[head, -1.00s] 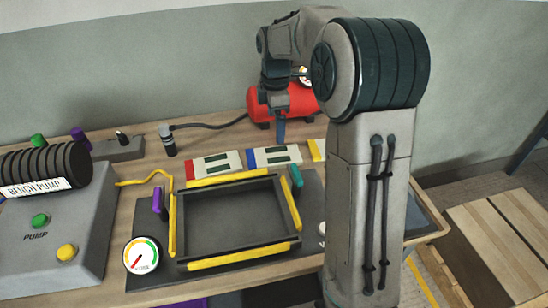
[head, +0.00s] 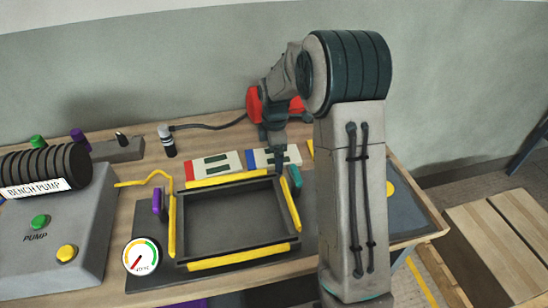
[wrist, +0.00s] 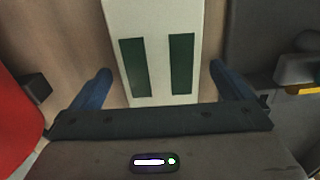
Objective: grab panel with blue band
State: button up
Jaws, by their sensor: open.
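The panel with the blue band (head: 262,155) lies on the bench behind the mould frame. It is white with dark green strips and a blue band at its left end. My gripper (head: 279,160) points down over this panel in the head view and hides part of it. In the wrist view, a white panel with two green strips (wrist: 155,35) lies between my two open, blue fingers (wrist: 160,85). Its coloured band is out of sight there. I cannot tell whether the fingers touch it. A similar panel with a red band (head: 214,165) lies just left.
The dark mould frame (head: 236,252) with yellow edges stands in front of the panels. A teal clip (head: 295,176) is close on the right. The pump box (head: 85,240) is far left.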

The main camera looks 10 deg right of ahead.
jog(key=c, duration=1.1)
